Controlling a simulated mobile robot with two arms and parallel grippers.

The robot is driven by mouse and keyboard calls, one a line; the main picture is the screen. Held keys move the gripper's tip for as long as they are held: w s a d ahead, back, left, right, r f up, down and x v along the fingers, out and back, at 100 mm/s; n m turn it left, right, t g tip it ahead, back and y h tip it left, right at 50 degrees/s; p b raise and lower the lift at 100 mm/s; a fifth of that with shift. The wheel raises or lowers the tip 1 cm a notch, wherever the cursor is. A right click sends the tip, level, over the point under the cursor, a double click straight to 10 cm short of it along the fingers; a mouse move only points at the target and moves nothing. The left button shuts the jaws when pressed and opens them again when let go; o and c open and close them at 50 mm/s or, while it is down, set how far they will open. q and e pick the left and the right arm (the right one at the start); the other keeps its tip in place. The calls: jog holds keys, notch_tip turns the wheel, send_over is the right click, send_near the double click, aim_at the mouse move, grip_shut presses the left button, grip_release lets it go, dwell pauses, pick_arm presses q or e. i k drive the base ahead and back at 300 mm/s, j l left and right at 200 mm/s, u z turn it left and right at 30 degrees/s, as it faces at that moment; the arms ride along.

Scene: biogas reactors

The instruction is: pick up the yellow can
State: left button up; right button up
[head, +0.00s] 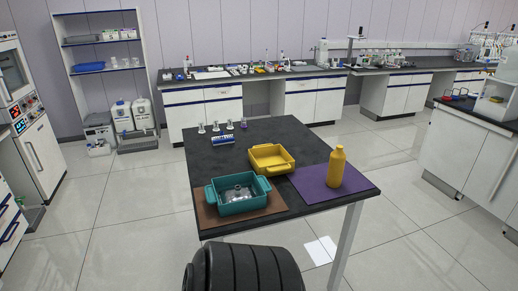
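The yellow can (337,168) has a bottle-like shape with a narrower neck. It stands upright on a purple mat (310,184) at the right front of the dark table (282,131). Nothing is touching it from above or the sides. Neither of my grippers is in view.
A yellow bin (287,166) sits left of the can. A teal bin (242,209) with a clear object inside stands on a brown mat (209,217). Several small items stand at the table's back left. The back right tabletop is clear.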

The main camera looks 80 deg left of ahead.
aim_at(337, 163)
jog(key=i+u, duration=0.1)
jog(key=u, duration=1.9)
